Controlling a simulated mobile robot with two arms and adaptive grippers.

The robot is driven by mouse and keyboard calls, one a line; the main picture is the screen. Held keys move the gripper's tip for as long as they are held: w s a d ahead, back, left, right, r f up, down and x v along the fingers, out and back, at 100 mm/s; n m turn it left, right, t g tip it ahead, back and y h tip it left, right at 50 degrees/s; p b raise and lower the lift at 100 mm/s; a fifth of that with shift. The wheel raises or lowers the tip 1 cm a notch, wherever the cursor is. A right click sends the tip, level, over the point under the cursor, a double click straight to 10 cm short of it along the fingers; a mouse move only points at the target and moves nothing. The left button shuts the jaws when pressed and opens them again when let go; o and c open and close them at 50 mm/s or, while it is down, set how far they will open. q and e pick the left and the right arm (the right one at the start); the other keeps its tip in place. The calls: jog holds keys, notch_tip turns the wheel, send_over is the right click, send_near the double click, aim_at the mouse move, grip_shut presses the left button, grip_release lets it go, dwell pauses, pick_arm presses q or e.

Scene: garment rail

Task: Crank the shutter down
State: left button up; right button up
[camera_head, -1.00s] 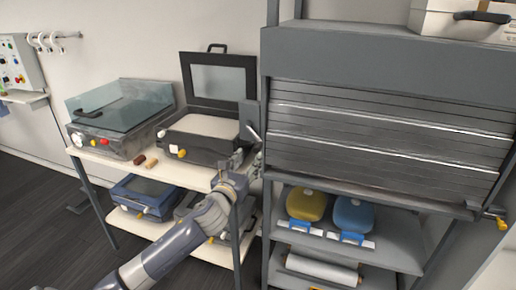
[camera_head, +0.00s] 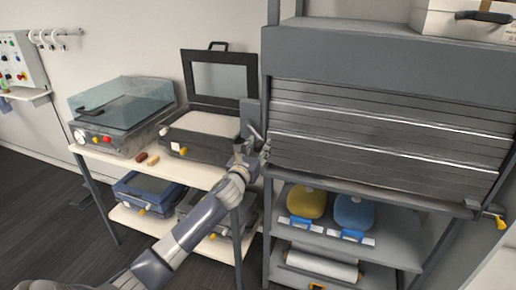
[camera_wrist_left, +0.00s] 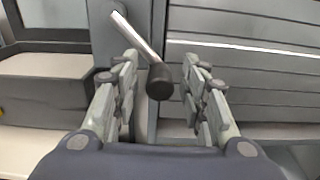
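The grey slatted shutter (camera_head: 390,135) hangs in the front of the shelf unit, its bottom edge above the shelf with the yellow and blue items. The crank is at the unit's left post; in the left wrist view its metal arm (camera_wrist_left: 135,35) slants down to a black knob (camera_wrist_left: 160,82). My left gripper (camera_head: 254,150) is at the crank. In the left wrist view my left gripper (camera_wrist_left: 165,95) is open, with its fingers on either side of the knob and visible gaps to it. My right gripper is not in view.
A table (camera_head: 150,163) with a clear-lidded device (camera_head: 120,115) and an open-lidded case (camera_head: 205,125) stands left of the shelf unit. A yellow-ended handle (camera_head: 500,222) sticks out at the unit's lower right. A white box (camera_head: 440,22) lies on top.

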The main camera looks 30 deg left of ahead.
pick_arm(q)
grip_shut()
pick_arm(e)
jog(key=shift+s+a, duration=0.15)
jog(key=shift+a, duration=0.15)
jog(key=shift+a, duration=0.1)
pick_arm(q)
jog(key=shift+a, duration=0.15)
jog(key=shift+s+a+f+m+p, duration=0.2)
jog(key=shift+a+f+m+p, duration=0.2)
jog(key=shift+a+m, duration=0.75)
jog(key=shift+s+a+f+m+p, duration=0.25)
jog(key=shift+a+m+p, duration=0.25)
jog(key=shift+m, duration=1.2)
jog(key=shift+s+a+f+m+p, duration=0.3)
jog(key=shift+a+m, duration=0.5)
jog(key=shift+m, duration=0.65)
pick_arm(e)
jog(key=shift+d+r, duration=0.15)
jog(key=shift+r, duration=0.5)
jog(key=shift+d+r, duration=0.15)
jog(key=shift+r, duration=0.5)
pick_arm(q)
jog(key=shift+w+f, duration=0.1)
